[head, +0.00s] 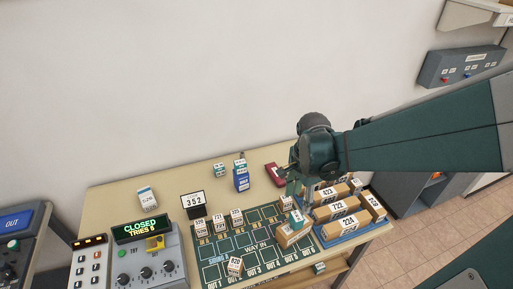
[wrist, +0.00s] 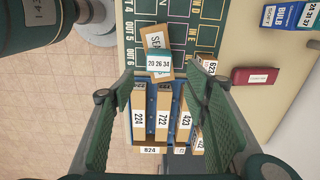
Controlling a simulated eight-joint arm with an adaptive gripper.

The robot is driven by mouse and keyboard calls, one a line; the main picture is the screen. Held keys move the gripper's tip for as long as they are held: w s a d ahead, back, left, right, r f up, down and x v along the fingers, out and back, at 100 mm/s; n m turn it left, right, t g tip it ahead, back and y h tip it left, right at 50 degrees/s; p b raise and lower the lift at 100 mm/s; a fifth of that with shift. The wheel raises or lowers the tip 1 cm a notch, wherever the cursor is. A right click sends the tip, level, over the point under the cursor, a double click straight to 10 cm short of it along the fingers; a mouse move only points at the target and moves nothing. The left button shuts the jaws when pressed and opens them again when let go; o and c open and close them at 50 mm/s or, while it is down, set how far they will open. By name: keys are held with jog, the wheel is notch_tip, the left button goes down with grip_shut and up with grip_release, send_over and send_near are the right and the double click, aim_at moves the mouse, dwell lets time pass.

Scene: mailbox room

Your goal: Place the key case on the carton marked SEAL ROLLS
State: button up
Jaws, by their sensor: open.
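A dark red flat case with a white label (head: 276,175), which looks like the key case, lies on the table near the wall; it also shows in the wrist view (wrist: 255,77). The carton whose label begins "SE" (wrist: 153,36) stands at the right end of the green board, and in the head view (head: 287,239). A small teal and white box marked 20 26 34 (wrist: 159,62) appears to rest on it. My gripper (wrist: 160,78) is open and empty above the carton area. The red case is outside its fingers, to the right in the wrist view.
A blue tray (wrist: 155,138) holds cartons marked 224, 722 and 423 beside the SE carton. A blue BULB box (head: 241,180) stands left of the red case. Several small numbered boxes stand on the green board (head: 240,246). The back left table is mostly clear.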

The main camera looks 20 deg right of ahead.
jog(key=s+a+r+n+t, duration=0.3)
jog(key=a+r+n+t, duration=0.4)
jog(key=a+r+n, duration=0.4)
notch_tip(320, 180, up, 4)
jog(key=n, duration=0.6)
jog(key=shift+s+a+r+n, duration=0.15)
jog(key=shift+s+a+n, duration=0.15)
jog(key=shift+s+a, duration=0.1)
